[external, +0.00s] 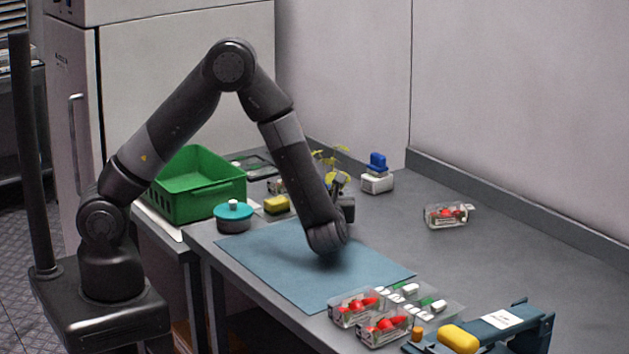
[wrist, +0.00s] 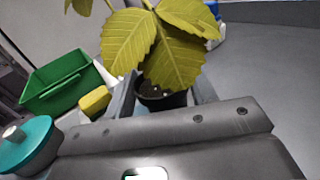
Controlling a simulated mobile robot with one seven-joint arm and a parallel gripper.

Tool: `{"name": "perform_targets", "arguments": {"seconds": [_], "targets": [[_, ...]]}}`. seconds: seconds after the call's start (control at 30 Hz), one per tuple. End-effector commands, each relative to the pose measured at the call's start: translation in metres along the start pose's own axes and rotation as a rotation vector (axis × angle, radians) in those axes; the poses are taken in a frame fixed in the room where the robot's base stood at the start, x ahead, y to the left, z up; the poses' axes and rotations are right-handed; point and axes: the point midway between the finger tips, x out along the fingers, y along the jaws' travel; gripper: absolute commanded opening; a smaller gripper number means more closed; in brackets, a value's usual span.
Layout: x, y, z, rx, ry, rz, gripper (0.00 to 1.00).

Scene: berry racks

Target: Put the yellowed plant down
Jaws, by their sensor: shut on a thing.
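The yellowed plant (wrist: 174,45) has broad yellow-green leaves and a small dark pot (wrist: 160,97). In the wrist view my gripper (wrist: 162,92) is shut on the pot, with one finger on each side. In the external view the plant's yellow leaves (external: 330,158) show behind my wrist, beyond the blue mat (external: 272,262). My gripper (external: 339,184) is partly hidden there by my own arm, and so is the pot. I cannot tell whether the pot touches the table.
A green crate (external: 205,198), a teal round container (external: 233,217) and a yellow sponge (external: 276,204) stand left of my gripper. A white-and-blue item (external: 377,175) stands close on the right. Clear berry boxes (external: 356,307) lie in front. The table's right middle is mostly clear.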

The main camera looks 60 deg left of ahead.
Motion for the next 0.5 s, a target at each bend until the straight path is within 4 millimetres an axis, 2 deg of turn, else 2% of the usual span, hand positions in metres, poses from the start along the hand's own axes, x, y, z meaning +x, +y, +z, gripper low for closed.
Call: {"name": "perform_targets", "arguments": {"seconds": [0.4,0.43,0.5], "targets": [[0.0000,-0.0001,-0.0079,0.001,0.000,0.000,0.27],[0.0001,-0.0001,-0.0078,0.001,0.000,0.000,0.53],[0.0001,-0.0001,-0.0076,0.000,0.000,0.000,0.58]]}}
